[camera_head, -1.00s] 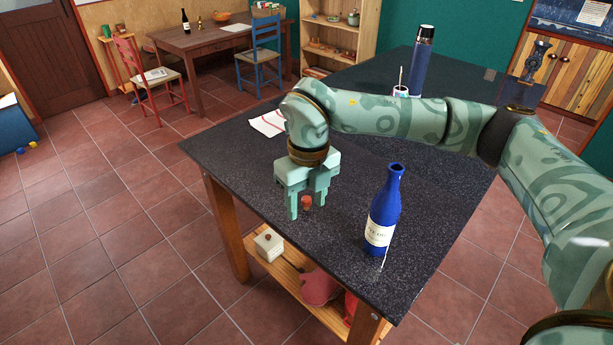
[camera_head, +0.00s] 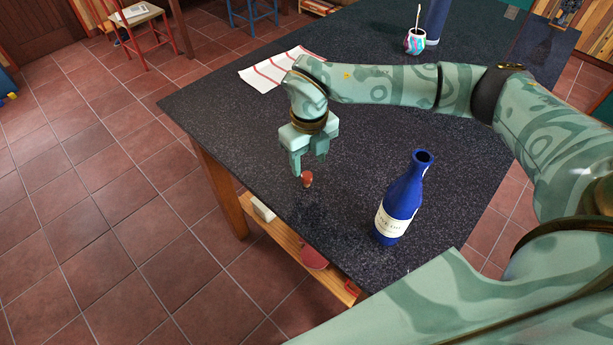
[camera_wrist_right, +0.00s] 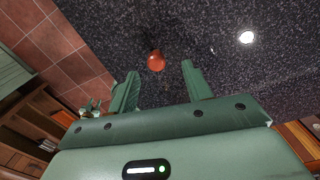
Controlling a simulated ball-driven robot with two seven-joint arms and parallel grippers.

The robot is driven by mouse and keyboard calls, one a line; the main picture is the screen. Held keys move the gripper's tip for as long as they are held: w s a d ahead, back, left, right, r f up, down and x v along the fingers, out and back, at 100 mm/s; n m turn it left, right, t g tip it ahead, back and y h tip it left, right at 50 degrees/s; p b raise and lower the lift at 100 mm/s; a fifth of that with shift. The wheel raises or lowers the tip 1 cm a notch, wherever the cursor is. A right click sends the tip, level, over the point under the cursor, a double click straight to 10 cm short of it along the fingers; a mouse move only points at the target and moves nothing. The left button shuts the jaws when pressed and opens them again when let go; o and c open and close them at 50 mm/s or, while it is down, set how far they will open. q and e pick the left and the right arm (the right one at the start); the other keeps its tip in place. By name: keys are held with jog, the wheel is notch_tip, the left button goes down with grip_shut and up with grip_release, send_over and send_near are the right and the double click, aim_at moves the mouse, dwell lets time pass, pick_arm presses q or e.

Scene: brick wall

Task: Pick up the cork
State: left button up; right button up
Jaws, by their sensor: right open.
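The cork (camera_head: 307,179), small and reddish brown, stands on the dark speckled table near its front left edge. My right gripper (camera_head: 309,166) points down just behind and above it in the head view, with its fingers apart and empty. In the right wrist view the cork (camera_wrist_right: 156,61) shows as a round orange-red top, just beyond the fingertips and between their lines. The cork appears clear of both fingers. My left gripper is not in view.
A blue bottle (camera_head: 402,200) with a white label stands right of the cork. A striped cloth (camera_head: 281,70) lies behind the gripper at the left table edge. A colourful cup (camera_head: 415,42) and a dark blue cylinder (camera_head: 436,20) stand farther back. The tabletop around the cork is clear.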

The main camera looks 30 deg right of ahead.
aim_at(307, 174)
jog(key=shift+s+a+f, duration=0.1)
jog(key=shift+f, duration=0.35)
notch_tip(307, 174, down, 5)
jog(key=shift+a+r+b, duration=0.15)
jog(key=shift+b, duration=0.15)
jog(key=c, duration=1)
